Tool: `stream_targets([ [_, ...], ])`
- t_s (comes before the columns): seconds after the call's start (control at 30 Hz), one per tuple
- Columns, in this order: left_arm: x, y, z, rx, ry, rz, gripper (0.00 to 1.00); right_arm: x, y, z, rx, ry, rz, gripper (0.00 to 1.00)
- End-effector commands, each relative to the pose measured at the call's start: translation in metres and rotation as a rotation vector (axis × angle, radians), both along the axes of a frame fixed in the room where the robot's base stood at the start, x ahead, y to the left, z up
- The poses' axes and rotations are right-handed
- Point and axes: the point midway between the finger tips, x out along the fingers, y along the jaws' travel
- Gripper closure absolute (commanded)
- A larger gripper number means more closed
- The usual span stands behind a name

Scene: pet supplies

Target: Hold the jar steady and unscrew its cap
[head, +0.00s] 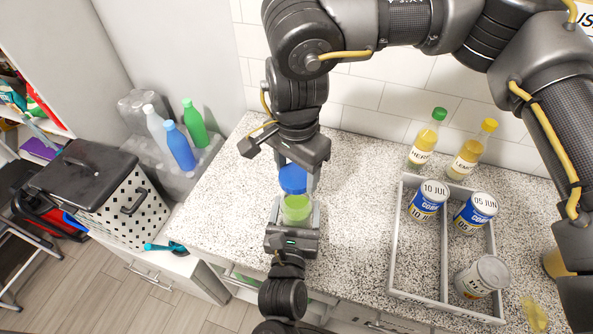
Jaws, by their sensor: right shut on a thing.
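The jar (296,209) is green and stands upright at the front part of the speckled counter. Its blue cap (293,179) shows directly above the green body. I cannot tell whether the cap still touches the jar's rim. My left gripper (295,213) comes from the front, with a finger on each side of the green body, and appears shut on it. My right gripper (293,173) reaches down from above and is shut on the blue cap. Its palm hides the cap's top.
A grey divided tray (394,240) on the right holds several labelled cans (429,199). Two yellow bottles (466,158) stand behind it. A dotted hamper (118,213) and several bottles (179,148) stand left of the counter. Counter left and right of the jar is clear.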

Motion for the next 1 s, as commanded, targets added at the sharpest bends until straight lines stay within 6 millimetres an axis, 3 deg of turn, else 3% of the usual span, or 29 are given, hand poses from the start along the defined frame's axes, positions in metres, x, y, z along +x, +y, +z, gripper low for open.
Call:
stream_targets([
  [0.03,0.000,0.000,0.000,0.000,0.000,0.000,0.21,0.000,0.000,0.000,0.000,0.000,0.000,0.67],
  [0.13,0.000,0.000,0.000,0.000,0.000,0.000,0.08,0.000,0.000,0.000,0.000,0.000,0.000,0.67],
  [0.53,-0.010,0.001,-0.002,-0.003,0.001,0.000,0.07,0.000,0.000,-0.005,0.000,0.000,0.000,0.67],
  [1.0,-0.099,0.012,-0.004,-0.002,0.003,-0.001,0.07,0.000,0.000,-0.034,0.000,0.000,0.000,0.67],
])
